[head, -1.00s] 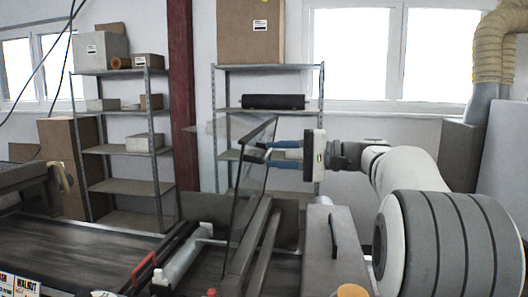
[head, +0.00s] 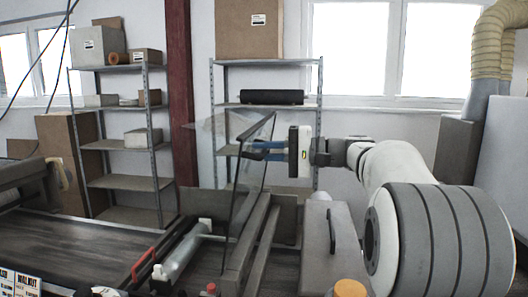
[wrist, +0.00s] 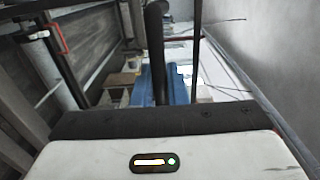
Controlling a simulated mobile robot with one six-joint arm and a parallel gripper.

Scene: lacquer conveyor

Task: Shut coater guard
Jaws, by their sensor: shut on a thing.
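The coater guard (head: 253,180) is a clear panel with a dark frame. It stands raised and tilted over the coater, above the dark rails. My gripper (head: 262,151) reaches in from the right, its blue fingers at the dark handle bar on the guard's upper part, shut on it. In the wrist view, the blue fingers (wrist: 168,82) are beside a dark upright bar (wrist: 155,45), which partly hides them. The exact grip contact is hidden.
A dark conveyor belt (head: 75,250) runs at the left. A pale cylinder (head: 183,255) and a red handle (head: 143,266) lie beside the guard. A grey housing (head: 308,240) with a black handle is at the right. Shelves (head: 265,106) stand behind.

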